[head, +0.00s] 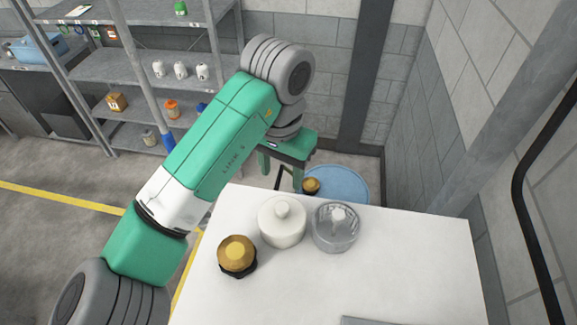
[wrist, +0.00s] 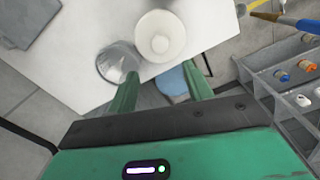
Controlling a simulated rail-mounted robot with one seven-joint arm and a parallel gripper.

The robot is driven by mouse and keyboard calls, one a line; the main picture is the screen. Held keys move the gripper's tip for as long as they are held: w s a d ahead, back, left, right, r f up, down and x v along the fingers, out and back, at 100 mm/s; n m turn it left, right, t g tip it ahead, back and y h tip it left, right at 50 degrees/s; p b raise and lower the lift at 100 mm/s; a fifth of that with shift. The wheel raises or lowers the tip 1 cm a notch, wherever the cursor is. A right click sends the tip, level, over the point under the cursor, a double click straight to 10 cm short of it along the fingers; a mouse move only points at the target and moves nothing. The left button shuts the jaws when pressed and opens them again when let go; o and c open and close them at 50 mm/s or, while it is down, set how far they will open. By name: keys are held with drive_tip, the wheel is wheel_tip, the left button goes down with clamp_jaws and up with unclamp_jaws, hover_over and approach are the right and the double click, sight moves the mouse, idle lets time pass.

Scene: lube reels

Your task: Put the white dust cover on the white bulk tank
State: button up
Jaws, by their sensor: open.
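A white round piece with a knob on top (head: 282,224) stands upright on the white table near its back edge; it also shows in the wrist view (wrist: 160,36). I cannot tell whether it is the dust cover, the bulk tank or both together. Beside it on the right is a clear grey round container (head: 335,228) with something white inside, seen left of it in the wrist view (wrist: 118,64). My gripper (head: 288,181) is open and empty just beyond the table's back edge. In the wrist view its fingers (wrist: 160,72) point toward the white piece, apart from it.
A gold-topped piece with a dark base (head: 237,254) stands on the table (head: 400,265), left of the white piece. Behind the table is a blue round surface (head: 345,183) with another gold piece (head: 311,186). Shelves (head: 185,85) hold small bottles. The table's right side is mostly clear.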

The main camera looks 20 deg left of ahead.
drive_tip(key=w+d+r+m+t+h, duration=0.1)
drive_tip(key=w+d+r+t, duration=0.15)
drive_tip(key=d, duration=0.45)
drive_tip(key=w+d+r+m+t+h, duration=0.1)
drive_tip(key=w+d+r+t+h, duration=0.15)
drive_tip(key=d, duration=0.45)
drive_tip(key=w+d+r+m+t, duration=0.1)
drive_tip(key=w+d+r+t, duration=0.1)
drive_tip(key=d+r+t, duration=0.35)
drive_tip(key=s+d+r+t+h, duration=0.3)
drive_tip(key=d+r+t, duration=0.1)
drive_tip(key=d+r, duration=0.25)
drive_tip(key=s+a+r+n+t+y, duration=0.2)
drive_tip(key=s+a+r+t+y, duration=0.1)
drive_tip(key=s+a+r+t, duration=0.2)
drive_tip(key=s+a+r+n+t+y, duration=0.2)
drive_tip(key=s+a+r+t+y, duration=0.2)
drive_tip(key=s+r, duration=0.5)
drive_tip(key=s+a+t, duration=0.1)
drive_tip(key=s, duration=0.2)
drive_tip(key=shift+n, duration=0.3)
